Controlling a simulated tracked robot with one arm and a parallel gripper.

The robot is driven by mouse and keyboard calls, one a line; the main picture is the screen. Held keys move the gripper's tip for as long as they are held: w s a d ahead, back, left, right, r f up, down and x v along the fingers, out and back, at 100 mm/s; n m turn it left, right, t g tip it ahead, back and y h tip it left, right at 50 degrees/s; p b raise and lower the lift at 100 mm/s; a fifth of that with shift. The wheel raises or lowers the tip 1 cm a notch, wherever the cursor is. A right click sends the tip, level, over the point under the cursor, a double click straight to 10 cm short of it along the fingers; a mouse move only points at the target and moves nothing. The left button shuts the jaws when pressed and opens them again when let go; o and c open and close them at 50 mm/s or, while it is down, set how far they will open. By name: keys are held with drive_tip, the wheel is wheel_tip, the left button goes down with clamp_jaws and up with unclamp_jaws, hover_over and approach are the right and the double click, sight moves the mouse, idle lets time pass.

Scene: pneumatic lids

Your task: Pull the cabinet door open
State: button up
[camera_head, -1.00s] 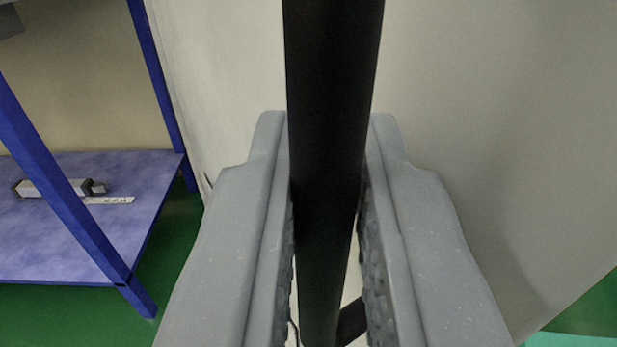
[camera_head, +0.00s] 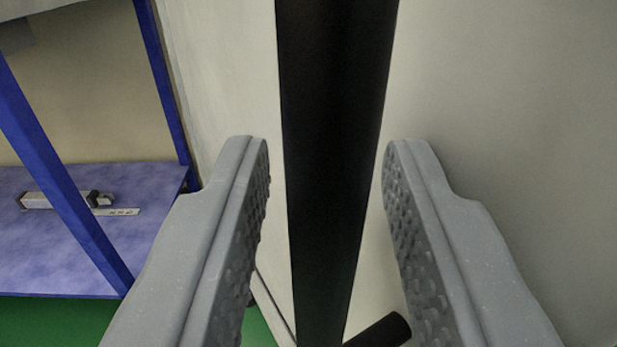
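The cabinet door (camera_head: 480,90) is a pale grey-beige panel that fills the middle and right of the view. A long black bar handle (camera_head: 330,120) runs from the top edge down to the bottom edge in front of it. My gripper (camera_head: 320,155) is open, with one grey finger on each side of the handle. A gap shows between each finger and the handle, so neither finger appears to touch it. A short black piece (camera_head: 385,331) sticks out near the handle's lower end. The door's outer edges and the handle's ends are not fully in view.
A blue-framed shelf (camera_head: 95,240) stands on the left, with a small grey metal cylinder device (camera_head: 65,199) and a flat labelled strip (camera_head: 122,212) on its bluish board. Green floor (camera_head: 40,318) shows at the lower left.

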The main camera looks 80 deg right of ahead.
sight(343, 106)
drive_tip(key=shift+s+a, duration=0.1)
drive_tip(key=shift+a, duration=0.05)
idle(0.4)
wheel_tip(343, 106, up, 4)
drive_tip(key=shift+f, duration=0.2)
drive_tip(key=shift+s+f+p, duration=0.1)
drive_tip(key=shift+s+p, duration=0.3)
drive_tip(key=shift+p, duration=0.2)
drive_tip(key=shift+s+d+r+p, duration=0.2)
drive_tip(key=shift+s+d+p, duration=0.15)
drive_tip(key=shift+s, duration=0.35)
drive_tip(key=s+d+r, duration=0.1)
drive_tip(key=s+d, duration=0.1)
drive_tip(key=s, duration=1.1)
drive_tip(key=shift+s+d, duration=0.15)
drive_tip(key=shift+d, duration=0.15)
